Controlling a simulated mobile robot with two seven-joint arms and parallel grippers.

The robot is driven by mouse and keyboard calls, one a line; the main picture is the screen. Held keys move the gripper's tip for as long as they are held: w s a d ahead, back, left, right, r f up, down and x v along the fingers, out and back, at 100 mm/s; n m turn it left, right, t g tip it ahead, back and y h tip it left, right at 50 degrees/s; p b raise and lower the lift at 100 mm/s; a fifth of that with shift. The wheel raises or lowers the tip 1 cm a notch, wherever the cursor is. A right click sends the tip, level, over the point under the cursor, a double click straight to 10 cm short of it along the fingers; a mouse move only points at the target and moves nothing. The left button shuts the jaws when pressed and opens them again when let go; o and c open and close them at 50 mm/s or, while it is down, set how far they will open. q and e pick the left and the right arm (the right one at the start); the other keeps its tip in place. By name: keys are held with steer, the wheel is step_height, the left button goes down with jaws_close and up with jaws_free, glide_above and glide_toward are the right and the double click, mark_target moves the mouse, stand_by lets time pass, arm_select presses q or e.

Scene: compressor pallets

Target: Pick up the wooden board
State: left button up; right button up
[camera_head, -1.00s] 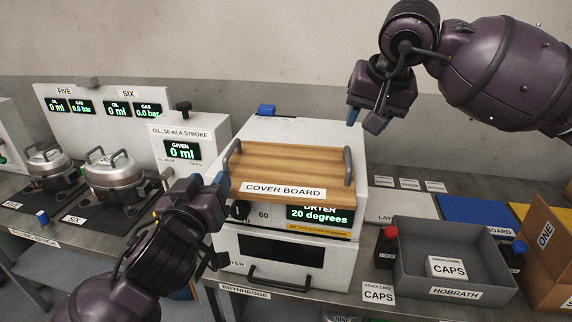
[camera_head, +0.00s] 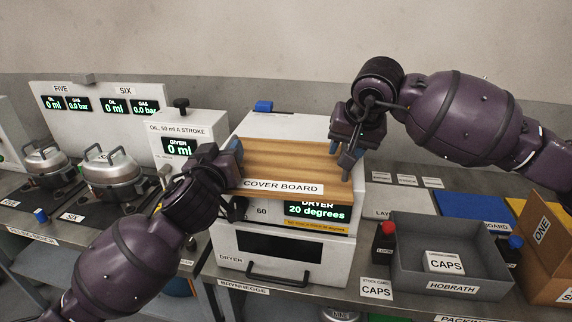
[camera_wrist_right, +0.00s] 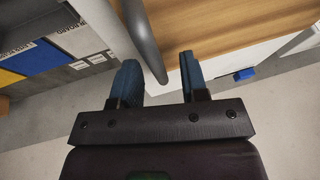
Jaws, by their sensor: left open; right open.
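The wooden board (camera_head: 288,160), labelled COVER BOARD, lies on top of the white dryer (camera_head: 262,229). It has a grey handle at each end. My left gripper (camera_head: 234,160) is at the board's left end and hides the left handle; whether it touches the handle I cannot tell. My right gripper (camera_head: 348,157) is open at the board's right end, by the right handle. In the right wrist view its blue-tipped fingers (camera_wrist_right: 157,75) are apart, with the grey handle (camera_wrist_right: 146,40) running between them near the left finger. The board (camera_wrist_right: 220,20) shows beyond.
A grey bin (camera_head: 451,262) with a CAPS card stands to the right, beside a cardboard box (camera_head: 548,240). Two metal pots (camera_head: 112,172) and a white oil dispenser (camera_head: 178,128) stand to the left. A blue block (camera_head: 264,106) sits at the dryer's back edge.

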arm_select(q)
steer(key=shift+w, duration=0.45)
arm_select(e)
steer(key=shift+w+f, duration=0.2)
steer(key=shift+f, duration=0.25)
arm_select(q)
jaws_close()
arm_select(e)
jaws_close()
steer(key=shift+a, duration=0.1)
